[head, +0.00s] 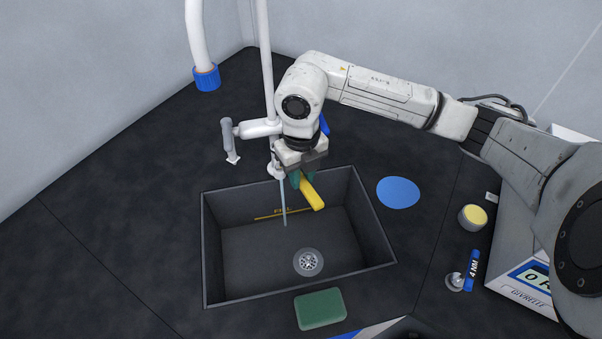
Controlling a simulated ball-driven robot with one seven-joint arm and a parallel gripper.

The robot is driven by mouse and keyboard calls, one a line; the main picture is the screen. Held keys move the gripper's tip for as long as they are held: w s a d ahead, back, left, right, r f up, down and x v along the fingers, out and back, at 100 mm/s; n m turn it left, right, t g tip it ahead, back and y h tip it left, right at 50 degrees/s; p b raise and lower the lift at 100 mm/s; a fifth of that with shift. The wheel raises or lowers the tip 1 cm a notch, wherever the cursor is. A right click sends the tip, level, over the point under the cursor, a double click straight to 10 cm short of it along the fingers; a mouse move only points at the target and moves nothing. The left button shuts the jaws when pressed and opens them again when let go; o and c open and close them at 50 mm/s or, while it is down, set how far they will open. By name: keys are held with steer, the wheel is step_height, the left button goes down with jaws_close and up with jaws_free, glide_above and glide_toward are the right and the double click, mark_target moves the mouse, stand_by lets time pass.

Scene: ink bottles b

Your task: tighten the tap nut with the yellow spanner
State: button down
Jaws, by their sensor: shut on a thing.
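The yellow spanner (313,194) is held in my gripper (301,179), above the back part of the sink. My jaws are shut on it, and its yellow end slants down to the right. The white tap (266,90) stands behind the sink, with a grey lever (227,132) on its left. A thin pale-blue stream (283,205) runs from its spout into the sink. My gripper is just right of the spout. The tap nut cannot be made out, and the spanner's far end is hidden by my gripper.
The dark sink (203,255) has a drain (308,262). A green sponge (320,309) lies in front of it, and a blue disc (398,192) to its right. A yellow-topped jar (472,217) and a blue tool marked 4 NM (472,270) stand further right. The left worktop is clear.

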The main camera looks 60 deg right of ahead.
steer(key=shift+s+f+b, duration=0.1)
steer(key=shift+f+b, duration=2.3)
steer(key=shift+f, duration=0.1)
steer(key=shift+a+f, duration=0.1)
steer(key=shift+f, duration=0.9)
steer(key=shift+w+a+m+p, duration=0.25)
steer(key=shift+w+a+m, duration=0.3)
steer(key=shift+a+m, duration=0.25)
steer(key=shift+w+a+m+p, duration=0.2)
steer(key=shift+w+a+m, duration=0.4)
steer(key=shift+m, duration=0.3)
steer(key=shift+w+a+m+p, duration=0.3)
steer(key=shift+w+a+m, duration=0.25)
steer(key=shift+w+m, duration=0.3)
steer(key=shift+w+a+m+p, duration=0.25)
steer(key=shift+w+a+m, duration=0.3)
steer(key=shift+m, duration=0.4)
